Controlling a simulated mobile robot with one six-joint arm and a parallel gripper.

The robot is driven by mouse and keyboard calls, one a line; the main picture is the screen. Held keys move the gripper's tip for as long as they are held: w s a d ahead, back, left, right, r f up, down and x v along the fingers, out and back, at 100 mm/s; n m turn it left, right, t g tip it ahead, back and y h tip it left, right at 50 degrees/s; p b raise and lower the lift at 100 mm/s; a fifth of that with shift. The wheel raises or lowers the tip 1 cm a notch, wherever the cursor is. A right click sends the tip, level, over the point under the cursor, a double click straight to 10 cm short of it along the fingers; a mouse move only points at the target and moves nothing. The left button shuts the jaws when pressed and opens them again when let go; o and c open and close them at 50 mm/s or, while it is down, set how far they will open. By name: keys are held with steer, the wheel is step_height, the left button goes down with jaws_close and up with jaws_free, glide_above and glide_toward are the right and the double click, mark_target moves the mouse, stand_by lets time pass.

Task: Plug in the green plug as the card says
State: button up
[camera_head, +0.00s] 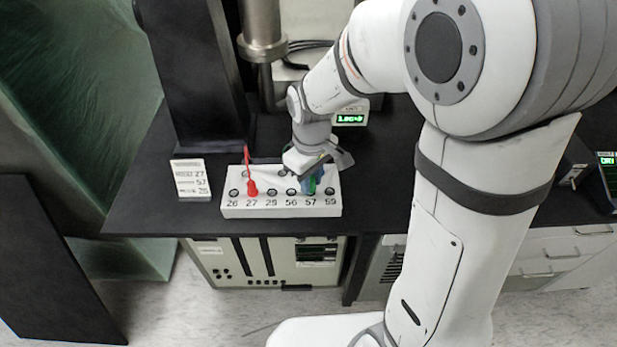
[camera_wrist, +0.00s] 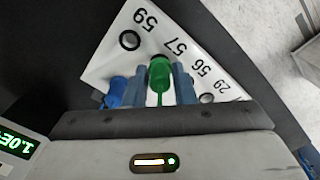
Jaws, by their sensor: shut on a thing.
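My gripper (camera_wrist: 160,86) is shut on the green plug (camera_wrist: 160,72), with one blue-grey finger on each side of it. In the wrist view the plug stands at the front-row spot beside the label 57 of the white socket block (camera_wrist: 103,66). Its cable runs back toward my gripper. The plug hides the hole, so I cannot tell how deep it sits. In the head view the green plug (camera_head: 311,184) shows low at my gripper, above the 57. The card (camera_head: 190,180) left of the block has three lines ending in 27, 57 and 26; its words are too small to read.
A red plug (camera_head: 252,188) stands in the hole marked 27, its cable rising. A blue plug (camera_wrist: 115,92) is close beside my gripper, toward the block's back. A dark column (camera_head: 198,75) and a lit green display (camera_head: 350,119) stand behind. The block is near the table's front edge.

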steer(key=shift+f+b, duration=0.4)
steer(key=shift+f, duration=0.1)
steer(key=o, duration=1)
steer(key=shift+r, duration=0.1)
step_height(320, 180, up, 8)
steer(key=shift+f, duration=0.15)
steer(key=s+d+m+t, duration=0.1)
steer(key=s+d+m, duration=0.2)
steer(key=s+d, duration=0.1)
steer(key=s+d+r+m, duration=0.1)
steer(key=s+d+m, duration=0.1)
steer(key=s+d, duration=0.2)
steer(key=s+d+r+m+t, duration=0.1)
steer(key=s+d+m, duration=0.2)
steer(key=s, duration=0.1)
steer(key=shift+s+d+r+m+t, duration=0.1)
steer(key=shift+d+r+m+t, duration=0.05)
steer(key=shift+d+m+t, duration=0.2)
